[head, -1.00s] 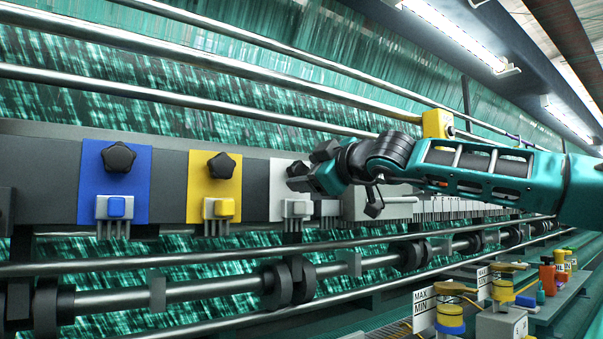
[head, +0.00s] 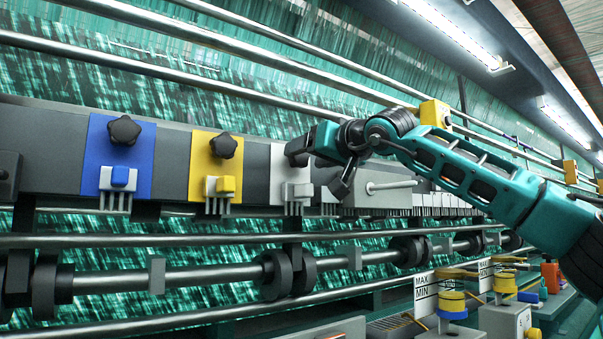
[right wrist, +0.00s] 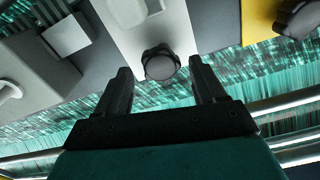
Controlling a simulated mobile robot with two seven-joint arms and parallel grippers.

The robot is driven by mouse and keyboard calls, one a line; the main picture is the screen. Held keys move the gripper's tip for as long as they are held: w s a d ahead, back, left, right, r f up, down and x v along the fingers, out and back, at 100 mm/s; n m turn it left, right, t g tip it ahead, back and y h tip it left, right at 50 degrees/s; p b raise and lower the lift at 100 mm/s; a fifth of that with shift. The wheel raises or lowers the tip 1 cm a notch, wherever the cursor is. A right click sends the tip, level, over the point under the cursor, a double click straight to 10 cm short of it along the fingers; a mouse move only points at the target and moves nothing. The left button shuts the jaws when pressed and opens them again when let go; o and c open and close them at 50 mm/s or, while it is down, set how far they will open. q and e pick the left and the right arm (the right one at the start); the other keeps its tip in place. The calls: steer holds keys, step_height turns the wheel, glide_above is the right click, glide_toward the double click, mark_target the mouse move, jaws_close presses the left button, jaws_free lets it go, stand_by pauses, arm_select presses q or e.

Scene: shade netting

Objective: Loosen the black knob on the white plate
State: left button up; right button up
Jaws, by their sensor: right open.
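The white plate (head: 280,189) is on the dark rail, right of the yellow plate, partly covered by my right gripper in the head view. It also shows in the right wrist view (right wrist: 138,35). Its black knob (right wrist: 160,61) shows there at the plate's lower end. My right gripper (right wrist: 159,72) is open, with one finger at each side of the knob, a gap on both sides, and the fingertips close to it. In the head view the gripper (head: 305,157) is in front of the plate and the knob cannot be told clearly from the fingers. My left gripper is not in view.
A blue plate (head: 101,150) and a yellow plate (head: 203,165), each with a black knob, are on the same rail to the left. Long metal bars (head: 200,240) run below and above. A grey block with a handle (head: 385,188) is just right of the gripper.

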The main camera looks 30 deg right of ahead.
mark_target(299, 157)
steer(key=shift+f+m+b, duration=0.35)
steer(key=shift+m+b, duration=0.05)
steer(key=shift+m, duration=0.6)
steer(key=shift+r+m, duration=0.35)
steer(key=shift+m, duration=0.55)
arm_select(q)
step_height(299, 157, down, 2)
arm_select(e)
steer(key=shift+r, duration=0.1)
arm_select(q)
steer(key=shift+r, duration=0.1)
arm_select(e)
steer(key=shift+w+p, duration=0.35)
steer(key=shift+w, duration=0.1)
steer(key=shift+w+a+p, duration=0.1)
steer(key=shift+w+p, duration=0.4)
steer(key=shift+w, duration=0.3)
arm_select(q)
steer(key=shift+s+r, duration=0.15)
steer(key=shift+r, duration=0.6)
